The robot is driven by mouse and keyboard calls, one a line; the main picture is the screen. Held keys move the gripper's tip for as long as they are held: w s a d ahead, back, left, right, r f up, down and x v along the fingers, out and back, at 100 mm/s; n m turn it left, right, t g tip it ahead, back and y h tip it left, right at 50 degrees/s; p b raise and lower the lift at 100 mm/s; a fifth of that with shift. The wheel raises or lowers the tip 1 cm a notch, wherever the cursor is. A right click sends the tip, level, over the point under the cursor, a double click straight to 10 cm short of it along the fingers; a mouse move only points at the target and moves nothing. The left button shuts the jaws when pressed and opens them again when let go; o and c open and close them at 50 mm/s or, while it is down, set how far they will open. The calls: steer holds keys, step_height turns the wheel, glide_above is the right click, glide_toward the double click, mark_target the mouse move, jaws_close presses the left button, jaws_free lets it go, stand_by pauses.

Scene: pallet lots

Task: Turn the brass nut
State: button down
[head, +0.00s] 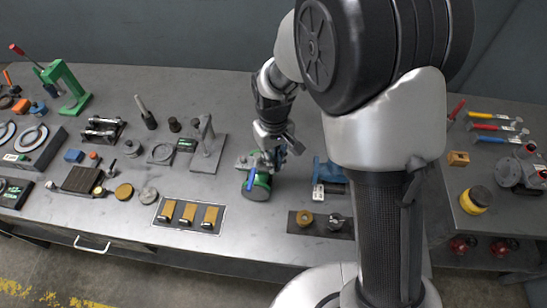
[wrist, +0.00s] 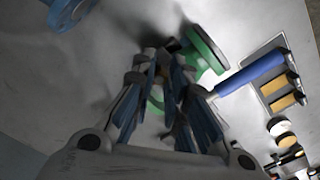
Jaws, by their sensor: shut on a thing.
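My gripper (head: 270,157) reaches down to a green round fixture (head: 257,188) with a blue handle, near the middle of the bench. In the wrist view my gripper (wrist: 160,75) has its fingers closed in at the near side of the green fixture (wrist: 205,50). A small brass-coloured bit, which looks like the brass nut (wrist: 162,72), shows between the fingertips; the fingers hide most of it. The blue handle (wrist: 252,73) sticks out to the right, apart from the fingers. In the head view the nut is hidden behind the gripper.
A blue vise-like block (head: 328,173) stands close to the right of the gripper. In front are a tray of brass plates (head: 189,229) and a dark plate (head: 321,232) with a brass ring (head: 305,219). A grey stand (head: 207,150) rises to the left.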

steer(key=c, duration=1.6)
jaws_free()
steer(key=shift+r, duration=0.1)
steer(key=shift+d+r, duration=0.1)
steer(key=shift+r, duration=3.85)
